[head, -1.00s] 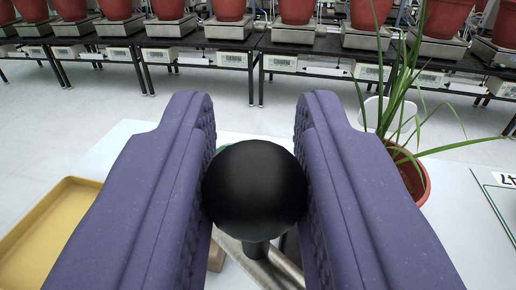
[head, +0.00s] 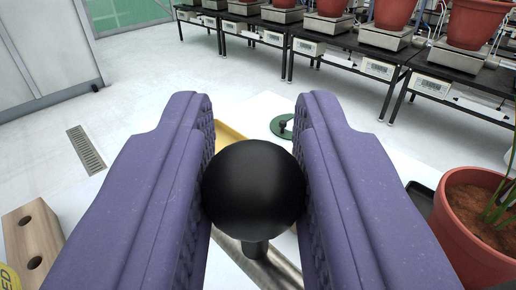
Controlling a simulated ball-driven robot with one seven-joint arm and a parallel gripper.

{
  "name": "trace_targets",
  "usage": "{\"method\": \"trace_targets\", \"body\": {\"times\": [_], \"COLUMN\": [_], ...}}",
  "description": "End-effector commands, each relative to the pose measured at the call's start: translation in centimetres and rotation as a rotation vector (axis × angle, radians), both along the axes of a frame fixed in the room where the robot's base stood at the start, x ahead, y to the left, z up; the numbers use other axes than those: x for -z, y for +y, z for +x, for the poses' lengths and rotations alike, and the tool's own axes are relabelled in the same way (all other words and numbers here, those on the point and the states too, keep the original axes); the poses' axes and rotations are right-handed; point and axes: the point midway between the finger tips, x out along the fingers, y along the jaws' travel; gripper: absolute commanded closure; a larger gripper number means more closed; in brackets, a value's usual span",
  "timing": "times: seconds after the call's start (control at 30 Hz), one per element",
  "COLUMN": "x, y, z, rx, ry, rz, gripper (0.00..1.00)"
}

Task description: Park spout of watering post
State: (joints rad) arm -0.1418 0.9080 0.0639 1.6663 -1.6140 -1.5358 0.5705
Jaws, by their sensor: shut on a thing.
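My gripper (head: 254,190) has two purple padded fingers. It is shut on a black ball knob (head: 254,188), with a finger pressed on each side. Below the knob, a short dark stem joins a grey metal bar (head: 268,266), which looks like the spout arm of the watering post. The bar runs down to the right and passes behind the right finger. The post itself and the spout's outlet are hidden or out of view.
A potted plant (head: 470,225) stands close on the right, beside a dark tray (head: 421,197). A yellow tray (head: 229,134) and a green disc with a dark peg (head: 284,126) lie beyond the knob. A wooden block with holes (head: 32,243) is at lower left. Black benches with pots stand behind.

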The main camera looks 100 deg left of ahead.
Motion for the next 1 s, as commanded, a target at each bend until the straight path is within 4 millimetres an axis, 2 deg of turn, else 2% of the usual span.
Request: {"method": "trace_targets", "body": {"times": [0.03, 0.37, 0.4, 0.47, 0.5, 0.8, 0.87, 1.0], "x": [-0.6, -0.6, -0.6, -0.6, -0.6, -0.3, -0.3, -0.5], "y": [0.0, 0.0, 0.0, 0.0, 0.0, -0.3, -0.9, -3.4], "z": [0.1, 0.1, 0.1, 0.1, 0.1, 0.1, 0.3, 0.8], "rx": [-0.002, -0.003, -0.003, -0.003, -0.003, -0.003, -0.001, 0.001], "ry": [-0.007, -0.007, -0.007, -0.007, -0.006, -0.002, -0.002, -0.003], "rz": [0.012, 0.013, 0.013, 0.013, 0.011, 0.006, 0.005, 0.006], "gripper": [1.0, 1.0, 0.69, 0.55, 0.52, 0.52, 0.52, 0.52]}}
